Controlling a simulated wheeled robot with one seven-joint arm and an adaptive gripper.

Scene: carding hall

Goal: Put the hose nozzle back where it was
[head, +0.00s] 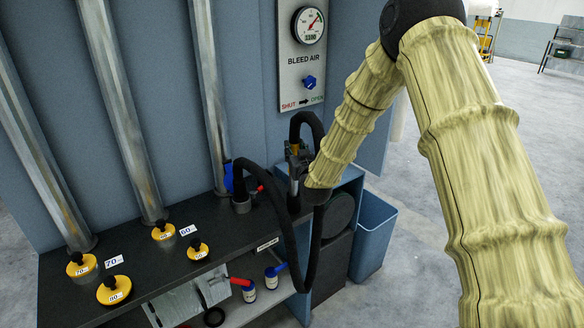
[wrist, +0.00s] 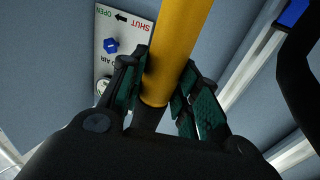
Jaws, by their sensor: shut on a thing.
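My gripper (head: 298,158) is shut on the hose nozzle above the right end of the dark bench. In the wrist view the nozzle is a yellow cylinder (wrist: 182,35) between the green-padded fingers of my gripper (wrist: 165,75). In the head view only a small yellow part of the nozzle (head: 295,148) shows; the fingers and my arm cover the rest. A black hose (head: 286,225) rises from a grey fitting on the bench, hangs down past its front edge and loops up over my gripper. Whether the nozzle touches anything below it is hidden.
The bleed air panel (head: 302,60) is on the wall behind. A blue bin (head: 372,240) stands at the right.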

